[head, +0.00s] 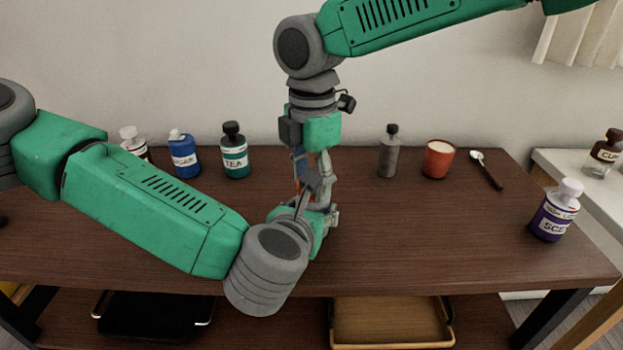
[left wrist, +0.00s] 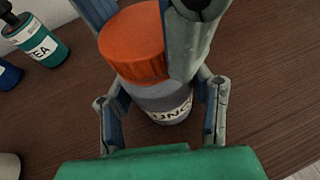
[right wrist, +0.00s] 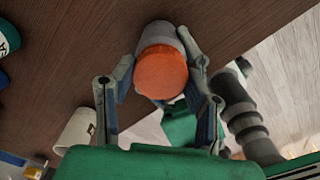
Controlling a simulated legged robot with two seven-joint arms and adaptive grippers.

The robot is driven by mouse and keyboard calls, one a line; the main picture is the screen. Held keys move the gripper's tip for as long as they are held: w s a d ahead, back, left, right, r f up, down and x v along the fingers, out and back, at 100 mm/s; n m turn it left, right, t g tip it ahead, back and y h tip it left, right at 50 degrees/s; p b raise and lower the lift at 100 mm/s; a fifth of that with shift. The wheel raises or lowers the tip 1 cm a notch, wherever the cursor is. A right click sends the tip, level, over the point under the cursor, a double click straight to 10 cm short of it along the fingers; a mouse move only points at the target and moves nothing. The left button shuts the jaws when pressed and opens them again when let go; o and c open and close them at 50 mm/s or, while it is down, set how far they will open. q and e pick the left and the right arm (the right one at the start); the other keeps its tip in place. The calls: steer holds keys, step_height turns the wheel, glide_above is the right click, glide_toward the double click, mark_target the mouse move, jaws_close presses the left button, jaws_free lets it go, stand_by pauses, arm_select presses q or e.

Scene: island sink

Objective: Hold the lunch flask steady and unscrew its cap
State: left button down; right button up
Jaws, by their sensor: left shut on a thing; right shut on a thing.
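The lunch flask has a grey body (left wrist: 170,98) with a white label, and an orange cap (left wrist: 132,45) on top; it looks upright. In the head view the two grippers and my left arm hide nearly all of it. My left gripper (head: 318,205) is shut around the body, low down, with a finger on each side. My right gripper (head: 311,175) comes down from above and is shut on the cap; its fingers flank the orange cap in the right wrist view (right wrist: 161,73). I cannot tell whether any gap shows between cap and body.
A tea bottle (head: 235,155), a blue bottle (head: 184,158) and a white-lidded bottle (head: 132,142) stand at back left. A grey bottle (head: 389,157), red cup (head: 438,160) and spoon (head: 487,170) are at back right. A purple bottle (head: 554,213) stands near the right edge.

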arm_select(q)
steer(key=shift+s+d, duration=0.2)
arm_select(e)
steer(key=n, duration=0.4)
steer(key=shift+w+r+n, duration=0.1)
steer(key=shift+w+n, duration=0.05)
steer(key=shift+n, duration=0.25)
steer(key=n, duration=0.6)
steer(key=shift+s+r, duration=0.15)
steer(key=shift+s, duration=0.1)
arm_select(q)
steer(key=shift+w+a, duration=0.1)
arm_select(e)
steer(key=shift+s+r, duration=0.1)
steer(key=shift+r, duration=0.1)
steer(key=shift+d+r, duration=0.1)
steer(key=shift+r, duration=0.7)
arm_select(q)
steer(key=shift+a, duration=0.1)
arm_select(e)
steer(key=shift+r, duration=2)
arm_select(q)
steer(key=c, duration=0.7)
jaws_free()
steer(key=shift+w, duration=0.1)
